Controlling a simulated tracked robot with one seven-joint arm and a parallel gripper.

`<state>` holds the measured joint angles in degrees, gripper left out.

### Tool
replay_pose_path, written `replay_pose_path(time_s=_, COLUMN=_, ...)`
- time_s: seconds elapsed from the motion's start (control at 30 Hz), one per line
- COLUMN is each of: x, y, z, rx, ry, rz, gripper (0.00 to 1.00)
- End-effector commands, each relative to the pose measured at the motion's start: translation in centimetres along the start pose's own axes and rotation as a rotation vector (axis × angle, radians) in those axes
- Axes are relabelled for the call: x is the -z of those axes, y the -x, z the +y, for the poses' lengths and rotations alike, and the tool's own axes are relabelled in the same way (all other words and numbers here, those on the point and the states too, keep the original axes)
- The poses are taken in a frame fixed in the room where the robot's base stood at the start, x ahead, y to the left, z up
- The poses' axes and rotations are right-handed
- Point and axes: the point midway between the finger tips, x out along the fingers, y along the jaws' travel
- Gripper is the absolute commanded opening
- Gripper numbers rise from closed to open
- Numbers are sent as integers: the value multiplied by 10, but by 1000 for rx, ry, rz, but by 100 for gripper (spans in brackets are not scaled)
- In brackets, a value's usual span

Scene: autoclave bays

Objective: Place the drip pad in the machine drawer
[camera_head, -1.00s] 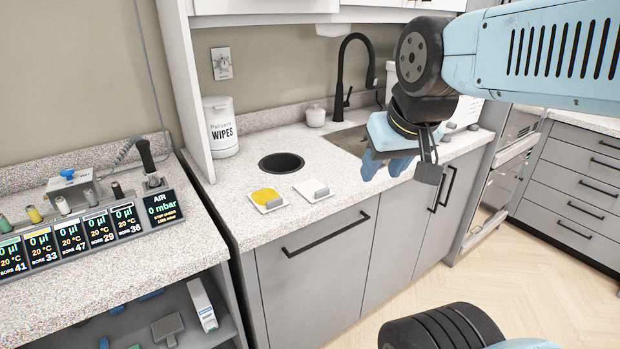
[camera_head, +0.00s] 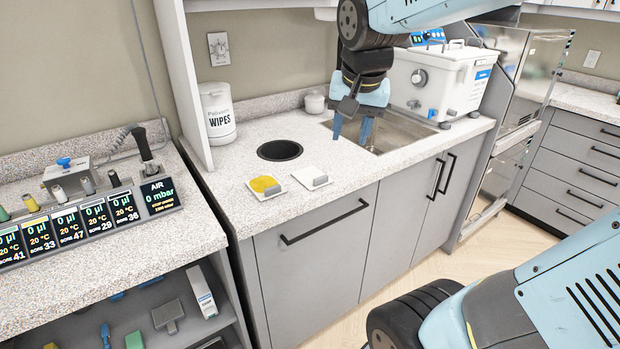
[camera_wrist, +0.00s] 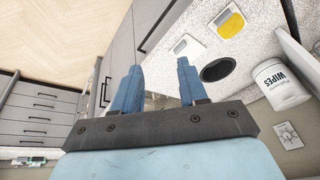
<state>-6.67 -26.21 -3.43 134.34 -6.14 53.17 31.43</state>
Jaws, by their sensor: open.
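Two small flat white pads, each with a grey block at one edge, lie side by side on the speckled counter. The left pad (camera_head: 265,187) has a yellow patch and also shows in the wrist view (camera_wrist: 229,23). The right pad (camera_head: 312,178) is plain white; the wrist view shows it too (camera_wrist: 187,45). I cannot tell which is the drip pad. My gripper (camera_head: 350,135) is open and empty, fingers down, above the counter, behind and right of the pads. Its blue fingers show in the wrist view (camera_wrist: 158,72). I cannot identify a machine drawer.
A round black hole (camera_head: 280,150) is behind the pads, with a wipes tub (camera_head: 218,115) further back. A sink (camera_head: 400,132) and a white machine (camera_head: 440,80) are to the right. Cabinets with black handles (camera_head: 325,222) run below. A control panel (camera_head: 85,215) stands left.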

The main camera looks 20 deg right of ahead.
Motion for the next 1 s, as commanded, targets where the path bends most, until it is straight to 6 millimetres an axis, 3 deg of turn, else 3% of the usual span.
replay_pose_path(time_s=0.2, x=40, y=-34, z=-28, rx=-88, ry=-235, rz=-51, gripper=43)
replay_pose_path(time_s=0.5, x=82, y=-91, z=-69, rx=-232, ry=-550, rz=-52, gripper=43)
replay_pose_path(time_s=0.8, x=102, y=-132, z=-95, rx=-323, ry=-743, rz=-10, gripper=43)
replay_pose_path(time_s=1.0, x=103, y=-148, z=-94, rx=-337, ry=-772, rz=-2, gripper=43)
